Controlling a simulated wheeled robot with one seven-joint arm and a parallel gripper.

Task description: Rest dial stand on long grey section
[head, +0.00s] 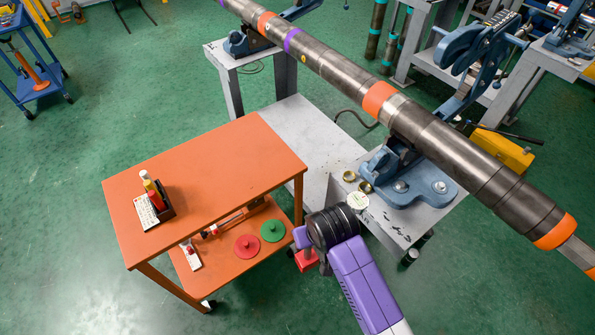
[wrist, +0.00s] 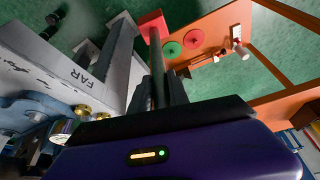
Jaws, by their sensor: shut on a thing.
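My gripper (wrist: 160,88) is shut on a grey rod with a red block (wrist: 152,22) at its far end, apparently the dial stand. In the head view the red block (head: 305,260) hangs below my wrist, beside the orange cart. A white-faced round dial (head: 357,200) shows near the vise table's edge, also in the wrist view (wrist: 62,127); I cannot tell whether it joins the rod. The long grey pipe (head: 330,64) lies in blue vises, with orange and purple bands. A long grey section (head: 465,150) runs between two orange bands, above and right of my gripper.
The orange cart (head: 225,160) holds a marker holder (head: 155,205) on top; red (head: 247,247) and green (head: 272,231) discs lie on its lower shelf. A blue vise (head: 410,190) and brass rings (head: 365,187) are on the near table. Green floor is open at left.

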